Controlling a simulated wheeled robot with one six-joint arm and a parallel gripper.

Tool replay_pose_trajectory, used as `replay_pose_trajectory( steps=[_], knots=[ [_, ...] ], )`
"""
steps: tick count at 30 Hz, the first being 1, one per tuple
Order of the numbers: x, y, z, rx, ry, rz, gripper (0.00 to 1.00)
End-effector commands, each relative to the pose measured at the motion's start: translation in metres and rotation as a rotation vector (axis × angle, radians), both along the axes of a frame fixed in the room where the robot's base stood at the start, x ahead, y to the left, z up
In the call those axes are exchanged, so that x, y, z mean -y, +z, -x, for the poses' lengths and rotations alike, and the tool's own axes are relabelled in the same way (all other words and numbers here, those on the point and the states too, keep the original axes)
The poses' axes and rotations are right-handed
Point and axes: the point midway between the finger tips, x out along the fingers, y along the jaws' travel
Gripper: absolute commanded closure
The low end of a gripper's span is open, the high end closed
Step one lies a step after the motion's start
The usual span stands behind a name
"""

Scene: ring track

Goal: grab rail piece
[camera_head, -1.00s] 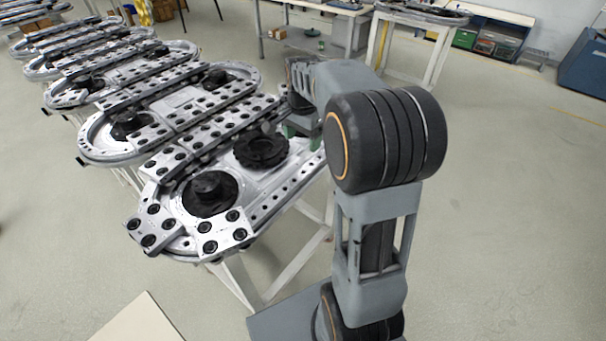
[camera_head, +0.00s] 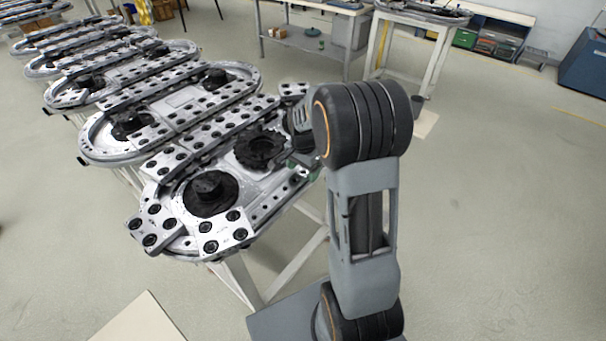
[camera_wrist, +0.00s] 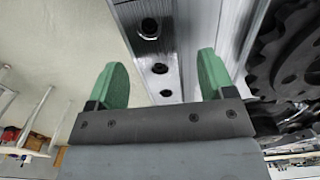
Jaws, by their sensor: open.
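The rail piece (camera_wrist: 160,72) is a silver metal bar with dark bolt holes, on the edge of the nearest ring track (camera_head: 172,242). In the head view the rail along that near right edge (camera_head: 272,206) runs towards my arm. My gripper (camera_wrist: 162,64) is open, with its two green fingers spread to the left and right of the bar in the wrist view. I cannot tell whether the fingers touch it. In the head view the gripper is mostly hidden behind my arm, with only a bit of green showing.
A black toothed wheel (camera_head: 262,149) sits on the track beside the rail, and a black hub (camera_head: 210,193) is nearer. More ring tracks (camera_head: 100,140) stand in a row to the left. Workbenches (camera_head: 325,35) stand behind. The floor at right is clear.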

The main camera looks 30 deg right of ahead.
Motion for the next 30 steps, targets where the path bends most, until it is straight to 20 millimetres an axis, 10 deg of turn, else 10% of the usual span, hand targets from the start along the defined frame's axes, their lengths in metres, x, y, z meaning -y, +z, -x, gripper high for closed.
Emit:
replay_pose_trajectory(
  steps=[10, 30],
  knots=[
    [-0.0001, -0.0062, 0.0000, 0.000, 0.000, 0.000, 0.25],
    [-0.0001, -0.0059, 0.0000, 0.000, 0.000, 0.000, 0.90]
  ],
)
